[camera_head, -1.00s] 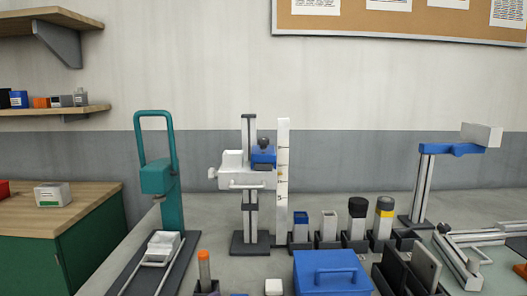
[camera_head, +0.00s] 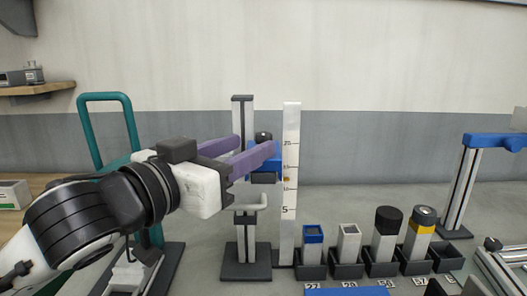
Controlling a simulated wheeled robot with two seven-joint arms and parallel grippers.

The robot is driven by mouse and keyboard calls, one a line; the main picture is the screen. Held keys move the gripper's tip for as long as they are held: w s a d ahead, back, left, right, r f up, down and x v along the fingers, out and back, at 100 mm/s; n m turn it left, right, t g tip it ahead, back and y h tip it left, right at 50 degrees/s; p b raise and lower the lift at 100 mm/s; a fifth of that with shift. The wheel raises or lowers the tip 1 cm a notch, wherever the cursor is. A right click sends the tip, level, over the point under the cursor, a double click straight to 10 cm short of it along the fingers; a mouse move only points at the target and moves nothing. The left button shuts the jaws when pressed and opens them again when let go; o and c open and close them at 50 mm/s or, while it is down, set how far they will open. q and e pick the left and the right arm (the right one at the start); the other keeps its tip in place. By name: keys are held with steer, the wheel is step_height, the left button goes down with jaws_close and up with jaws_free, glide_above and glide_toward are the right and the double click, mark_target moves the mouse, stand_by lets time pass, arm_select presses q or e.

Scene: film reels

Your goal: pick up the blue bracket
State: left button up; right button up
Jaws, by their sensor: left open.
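A blue bracket (camera_head: 264,162) with a dark knob on top sits on the grey upright stand (camera_head: 242,109), just left of the white ruler (camera_head: 291,150). My left gripper (camera_head: 256,146) reaches in from the left with two purple fingers, open, their tips at the bracket. The near finger overlaps the bracket in the picture; I cannot tell whether it touches. The gripper hides most of the stand's white carriage. My right gripper is not in view.
A teal frame (camera_head: 105,97) stands behind my left arm. Several sample blocks sit in dark holders (camera_head: 346,266) right of the ruler. A taller stand with a blue arm (camera_head: 493,141) is at the far right. The space above the holders is clear.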

mark_target(258, 140)
arm_select(q)
steer(key=p+x, duration=0.1)
steer(key=x, duration=0.5)
steer(key=shift+w, duration=0.3)
jaws_close()
